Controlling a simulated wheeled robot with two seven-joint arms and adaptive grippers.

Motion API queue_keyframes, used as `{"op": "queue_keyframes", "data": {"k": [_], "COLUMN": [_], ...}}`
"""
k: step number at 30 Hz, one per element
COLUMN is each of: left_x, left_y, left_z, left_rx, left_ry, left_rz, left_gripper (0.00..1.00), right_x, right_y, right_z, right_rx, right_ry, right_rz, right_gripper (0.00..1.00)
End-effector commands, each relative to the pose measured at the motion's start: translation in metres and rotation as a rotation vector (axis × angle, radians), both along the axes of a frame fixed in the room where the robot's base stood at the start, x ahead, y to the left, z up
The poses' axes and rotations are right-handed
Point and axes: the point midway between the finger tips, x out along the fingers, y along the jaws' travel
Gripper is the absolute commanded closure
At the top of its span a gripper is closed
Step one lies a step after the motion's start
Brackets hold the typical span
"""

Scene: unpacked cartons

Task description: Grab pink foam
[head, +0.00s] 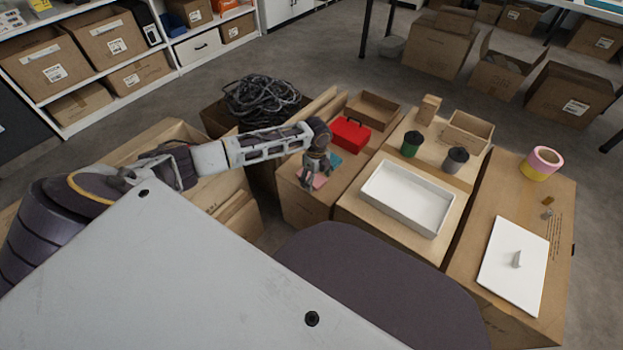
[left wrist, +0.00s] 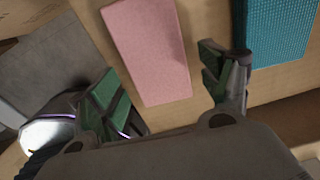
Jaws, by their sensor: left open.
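The pink foam (left wrist: 150,50) is a flat pink block lying on top of a cardboard carton in the left wrist view. In the head view a small part of the pink foam (head: 319,181) shows beside my left gripper (head: 312,180), which hides the rest. My left gripper (left wrist: 172,95) is open above the carton, with the near end of the foam between its two fingers. It does not hold the foam. My right gripper is not in view.
A teal block (left wrist: 272,32) lies right of the foam. A red toolbox (head: 350,134) and an open cardboard tray (head: 394,112) stand farther back on the same carton. A white tray (head: 372,205) sits on the carton to the right. Coiled black cable (head: 258,100) lies behind my left arm.

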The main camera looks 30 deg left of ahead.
Motion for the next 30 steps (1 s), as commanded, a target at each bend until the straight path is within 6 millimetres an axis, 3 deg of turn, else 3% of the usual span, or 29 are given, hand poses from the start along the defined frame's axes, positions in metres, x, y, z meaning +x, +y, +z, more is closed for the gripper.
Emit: {"op": "queue_keyframes", "data": {"k": [6, 15, 30], "left_x": [0.0002, 0.0002, 0.0004], "left_y": [-0.0001, -0.0001, -0.0001], "left_z": [0.0002, 0.0002, 0.0056], "left_rx": [0.0, 0.0, 0.0], "left_ry": [0.0, 0.0, -0.001], "left_rz": [0.0, 0.0, 0.0], "left_gripper": [0.23, 0.59, 0.6], "right_x": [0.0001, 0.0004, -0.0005], "right_y": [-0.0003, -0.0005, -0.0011], "right_z": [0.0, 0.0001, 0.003], "right_rx": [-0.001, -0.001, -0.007], "right_ry": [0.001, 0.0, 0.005], "right_rz": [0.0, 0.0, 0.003], "right_gripper": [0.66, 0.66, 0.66]}}
